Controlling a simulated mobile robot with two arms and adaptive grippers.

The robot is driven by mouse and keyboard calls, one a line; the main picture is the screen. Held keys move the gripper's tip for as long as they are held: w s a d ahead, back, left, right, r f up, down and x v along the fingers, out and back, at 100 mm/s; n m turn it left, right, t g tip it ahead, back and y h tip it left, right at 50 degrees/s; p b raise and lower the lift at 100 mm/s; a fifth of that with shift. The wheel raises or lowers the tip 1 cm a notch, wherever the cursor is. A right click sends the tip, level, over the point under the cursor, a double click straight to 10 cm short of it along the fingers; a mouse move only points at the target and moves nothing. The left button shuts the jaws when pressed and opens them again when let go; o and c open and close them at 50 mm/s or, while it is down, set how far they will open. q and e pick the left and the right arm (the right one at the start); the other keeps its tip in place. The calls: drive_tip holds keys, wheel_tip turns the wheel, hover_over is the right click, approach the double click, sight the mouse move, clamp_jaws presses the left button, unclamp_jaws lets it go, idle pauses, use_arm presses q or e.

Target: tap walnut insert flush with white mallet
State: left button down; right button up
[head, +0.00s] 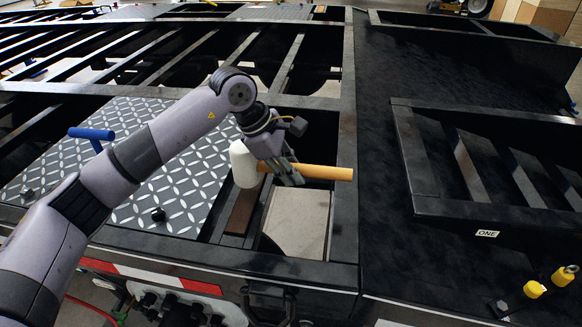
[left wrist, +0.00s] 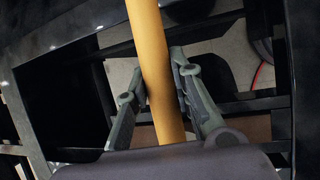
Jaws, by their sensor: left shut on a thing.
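The white mallet (head: 244,164) has a white head and a yellow-orange wooden handle. My left gripper (head: 284,172) is shut on the handle, with the head just to its left and the handle's end sticking out to the right. The handle (left wrist: 156,70) also shows in the left wrist view, between the two fingers of the left gripper (left wrist: 160,90). The walnut insert (head: 241,212) is a dark brown strip in the frame beside the tread plate, below the mallet head. Part of it is hidden by the head. I cannot tell whether it sits flush. The right gripper is not in view.
A diamond tread plate (head: 180,185) lies left of the insert, with a blue-handled tool (head: 91,134) over its left edge. Open frame bays lie behind and right of the mallet. A black ramp frame (head: 480,212) and yellow-capped fittings (head: 534,289) are at the right.

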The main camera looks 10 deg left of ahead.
use_arm(q)
wheel_tip(320, 180, down, 5)
drive_tip(key=b, duration=0.3)
wheel_tip(320, 180, up, 6)
drive_tip(key=p, duration=0.4)
drive_tip(key=shift+r, duration=0.25)
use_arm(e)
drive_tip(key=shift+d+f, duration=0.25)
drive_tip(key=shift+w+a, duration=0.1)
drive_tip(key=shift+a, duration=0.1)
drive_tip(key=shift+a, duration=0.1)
use_arm(q)
drive_tip(key=shift+r, duration=0.35)
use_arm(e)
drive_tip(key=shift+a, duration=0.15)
